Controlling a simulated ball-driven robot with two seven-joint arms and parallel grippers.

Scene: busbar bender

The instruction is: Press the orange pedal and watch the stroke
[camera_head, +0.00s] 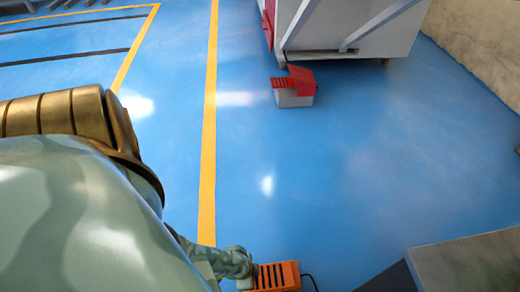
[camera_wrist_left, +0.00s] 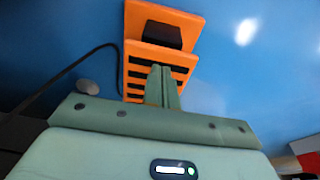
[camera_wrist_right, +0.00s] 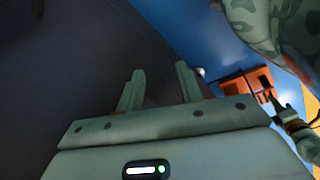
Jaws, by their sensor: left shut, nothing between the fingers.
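The orange pedal (camera_head: 278,276) lies on the blue floor at the bottom of the head view, with black slots and a dark cable. In the left wrist view the pedal (camera_wrist_left: 133,60) shows a black block on its orange plate. My left gripper (camera_wrist_left: 162,72) is shut and empty, its fingers overlapping the slotted part; I cannot tell whether they touch it. The pedal (camera_wrist_right: 262,75) also shows in the right wrist view, beside my left arm. My right gripper (camera_wrist_right: 160,75) is open and empty, to the left of the pedal there, over a dark surface.
A red-and-grey pedal unit (camera_head: 294,94) stands on the floor by a white machine (camera_head: 345,35). A grey block (camera_head: 470,262) with a dark side fills the bottom right corner. A yellow line (camera_head: 209,130) crosses the floor. The middle floor is clear.

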